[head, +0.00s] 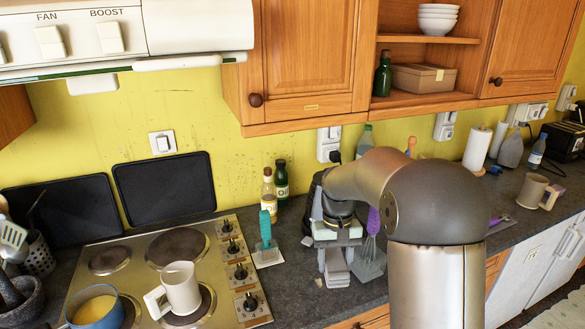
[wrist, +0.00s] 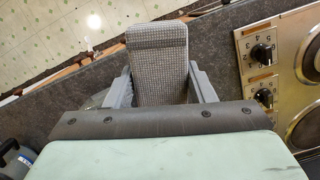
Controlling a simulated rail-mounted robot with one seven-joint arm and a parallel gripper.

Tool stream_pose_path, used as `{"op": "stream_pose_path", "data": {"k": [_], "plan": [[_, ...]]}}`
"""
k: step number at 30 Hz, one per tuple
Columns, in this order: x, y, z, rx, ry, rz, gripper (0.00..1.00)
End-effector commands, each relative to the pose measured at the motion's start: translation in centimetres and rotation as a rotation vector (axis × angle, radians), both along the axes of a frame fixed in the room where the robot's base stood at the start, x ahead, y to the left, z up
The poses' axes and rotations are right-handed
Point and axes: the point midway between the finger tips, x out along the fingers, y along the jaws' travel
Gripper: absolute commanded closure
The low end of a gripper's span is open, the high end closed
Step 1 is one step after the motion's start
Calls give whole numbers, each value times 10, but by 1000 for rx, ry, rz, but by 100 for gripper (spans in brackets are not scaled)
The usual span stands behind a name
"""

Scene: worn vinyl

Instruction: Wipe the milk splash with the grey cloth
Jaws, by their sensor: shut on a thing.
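My gripper (head: 337,255) points down over the dark counter, to the right of the hob. It is shut on the grey cloth (head: 336,273), a folded, light grey pad hanging below the fingers. In the wrist view, the woven cloth (wrist: 157,70) sits between the two grey fingers of my gripper (wrist: 162,88), near the counter's front edge. I cannot tell whether the cloth touches the counter. I cannot make out a milk splash in either view; my arm and gripper hide part of the counter.
The hob (head: 145,262) holds a cream mug (head: 182,290) and a blue pot (head: 97,312). A teal-handled utensil (head: 266,230) stands left of my gripper, a purple-handled whisk (head: 372,225) right. Two bottles (head: 281,183) stand behind. Wall cupboards (head: 310,60) hang above.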

Motion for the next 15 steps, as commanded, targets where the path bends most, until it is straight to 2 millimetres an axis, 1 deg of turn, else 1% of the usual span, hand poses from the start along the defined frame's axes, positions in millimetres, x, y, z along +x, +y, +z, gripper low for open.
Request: {"op": "stream_pose_path", "data": {"k": [2,5,8,12,15], "plan": [[1,0,-1,0,0,9,69],[10,0,-10,2,-3,81,69],[29,-1,-26,3,-10,247,69],[63,-1,-55,5,-14,557,69],[84,0,-73,4,-13,759,69]]}}
